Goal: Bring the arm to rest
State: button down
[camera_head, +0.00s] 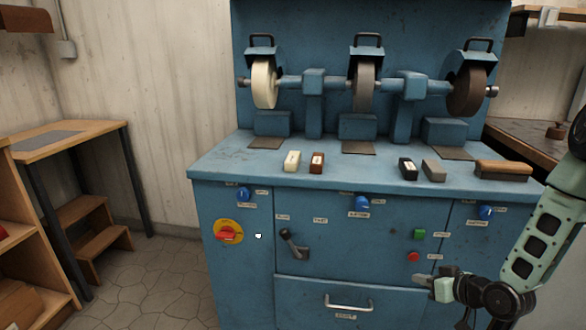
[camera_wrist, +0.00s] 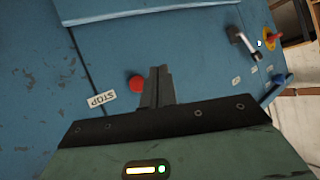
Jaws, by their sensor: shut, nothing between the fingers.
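My gripper (camera_head: 432,285) is at the lower right in the head view, in front of the blue machine's front panel. Its green arm link (camera_head: 539,238) reaches in from the right edge. In the wrist view my gripper (camera_wrist: 158,75) has its fingers together, with nothing between them. The fingertips are just beside the red stop button (camera_wrist: 137,84) in that view. Whether they touch the panel, I cannot tell. The red button also shows in the head view (camera_head: 413,257), above my gripper.
The blue machine (camera_head: 235,165) carries three wheels and several small blocks on its top. Its front has a green button (camera_head: 419,234), a lever (camera_head: 293,243), blue knobs, a red-and-yellow switch (camera_head: 229,232) and a drawer handle (camera_head: 348,303).

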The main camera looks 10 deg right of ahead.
jog(key=s+a+r+n+g+h, duration=0.1)
jog(key=s+a+r+n+g, duration=0.15)
jog(key=a+r, duration=0.5)
jog(key=s+a+r+n+g+h, duration=0.1)
jog(key=s+a+r+g, duration=0.3)
jog(key=a, duration=0.6)
jog(key=s+a+r+n+g+h, duration=0.15)
jog(key=s+a+r, duration=0.3)
jog(key=s, duration=0.65)
jog(key=s+a+r+n+g, duration=0.1)
jog(key=s+a+r+g, duration=0.4)
jog(key=s, duration=0.6)
notch_tip(320, 180, up, 19)
jog(key=d+t+p, duration=0.1)
jog(key=p, duration=1.7)
jog(key=shift+t, duration=0.4)
